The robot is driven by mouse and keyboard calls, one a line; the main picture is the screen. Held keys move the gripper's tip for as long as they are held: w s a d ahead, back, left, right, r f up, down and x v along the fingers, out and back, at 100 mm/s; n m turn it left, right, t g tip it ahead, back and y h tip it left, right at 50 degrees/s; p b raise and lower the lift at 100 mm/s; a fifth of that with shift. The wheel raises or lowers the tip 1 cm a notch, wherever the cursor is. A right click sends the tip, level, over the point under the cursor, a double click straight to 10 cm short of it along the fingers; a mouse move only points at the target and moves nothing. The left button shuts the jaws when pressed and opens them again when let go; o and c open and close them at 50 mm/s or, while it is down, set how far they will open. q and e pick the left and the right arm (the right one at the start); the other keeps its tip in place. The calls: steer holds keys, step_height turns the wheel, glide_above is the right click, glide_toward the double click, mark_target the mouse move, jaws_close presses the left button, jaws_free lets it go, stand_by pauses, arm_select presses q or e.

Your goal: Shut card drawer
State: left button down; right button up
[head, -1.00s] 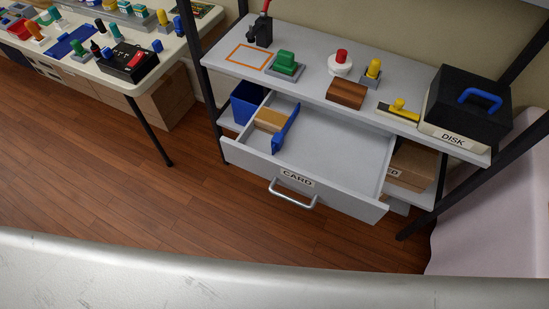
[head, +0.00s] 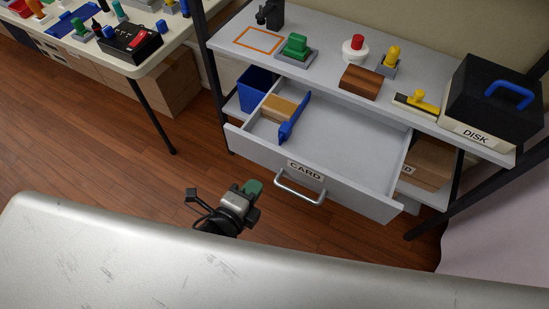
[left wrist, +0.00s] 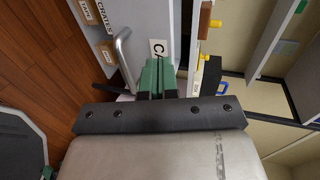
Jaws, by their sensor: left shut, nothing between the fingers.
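The grey card drawer (head: 340,187) is pulled open under the shelf top. Its front bears a CARD label (head: 305,171) and a metal bar handle (head: 300,188). Inside lie a tan block (head: 279,108) and a blue tool-like item (head: 292,122). My left gripper (head: 252,188), with green fingertips, is shut and empty, in front of the drawer and left of the handle in the picture. In the left wrist view the shut fingers (left wrist: 158,75) point at the drawer front, beside the handle (left wrist: 125,62), with the label partly hidden behind them. My right gripper is not in view.
The shelf top holds a green button block (head: 296,47), a brown wooden block (head: 361,82) and a black DISK case (head: 493,100). A blue bin (head: 254,90) stands left of the drawer and a cardboard box (head: 427,163) right. The wooden floor before the drawer is clear.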

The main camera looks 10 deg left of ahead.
mark_target(279, 154)
arm_select(q)
steer(key=x, duration=0.6)
steer(key=r+x, duration=0.1)
steer(key=x, duration=0.2)
steer(key=shift+w+d+f, duration=0.1)
steer(key=shift+w, duration=0.2)
steer(key=shift+w+d, duration=0.15)
steer(key=shift+w, duration=0.25)
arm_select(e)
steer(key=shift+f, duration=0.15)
arm_select(q)
steer(key=shift+w, duration=0.1)
